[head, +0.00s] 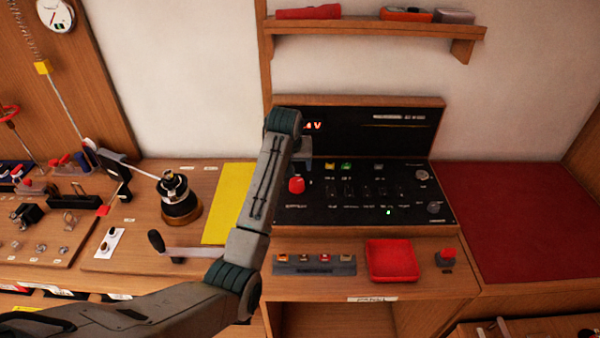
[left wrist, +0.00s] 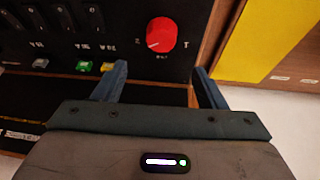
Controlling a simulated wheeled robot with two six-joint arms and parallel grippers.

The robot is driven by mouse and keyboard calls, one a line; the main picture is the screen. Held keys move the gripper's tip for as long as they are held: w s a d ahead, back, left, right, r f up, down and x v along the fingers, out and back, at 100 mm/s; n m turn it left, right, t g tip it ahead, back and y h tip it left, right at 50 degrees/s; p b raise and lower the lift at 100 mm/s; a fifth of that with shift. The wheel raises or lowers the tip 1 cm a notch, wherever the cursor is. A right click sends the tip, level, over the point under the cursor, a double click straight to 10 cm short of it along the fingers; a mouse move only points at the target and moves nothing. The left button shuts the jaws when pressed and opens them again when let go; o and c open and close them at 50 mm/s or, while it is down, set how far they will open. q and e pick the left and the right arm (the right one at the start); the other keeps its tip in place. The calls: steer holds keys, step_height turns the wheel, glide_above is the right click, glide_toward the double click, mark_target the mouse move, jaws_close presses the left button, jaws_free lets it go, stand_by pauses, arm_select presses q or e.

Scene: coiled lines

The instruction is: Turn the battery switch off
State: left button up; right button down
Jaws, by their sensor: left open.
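The battery switch looks to be the round red knob (head: 296,185) at the left end of the black sloped panel (head: 345,213). The red knob also shows in the left wrist view (left wrist: 161,34), with small white marks around it that are too small to read surely. My left gripper (left wrist: 161,67) is open and empty. Its two blue-grey fingers point at the panel, one to each side of the knob's line, and the knob shows beyond the tips, apart from them. In the head view my left arm hides part of the panel and most of the gripper. My right gripper is not in view.
Several toggle switches and a green light (head: 388,212) are on the panel. Below it are a red tray (head: 391,262) and a red button (head: 446,256). A winch (head: 180,197) and crank handle (head: 157,241) stand left. A shelf (head: 370,28) hangs above.

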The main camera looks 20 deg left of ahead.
mark_target(297, 181)
arm_select(q)
steer(key=p+x, duration=0.1)
steer(key=x, duration=0.1)
steer(key=p+x, duration=0.1)
steer(key=x, duration=0.1)
steer(key=shift+s+f, duration=0.25)
steer(key=shift+s, duration=0.1)
steer(key=x, duration=0.3)
steer(key=shift+w+p, duration=0.2)
steer(key=shift+p, duration=0.15)
steer(key=shift+x, duration=0.9)
steer(key=shift+f, duration=0.2)
steer(key=shift+c, duration=0.3)
steer(key=c, duration=0.7)
steer(key=shift+c, duration=1.1)
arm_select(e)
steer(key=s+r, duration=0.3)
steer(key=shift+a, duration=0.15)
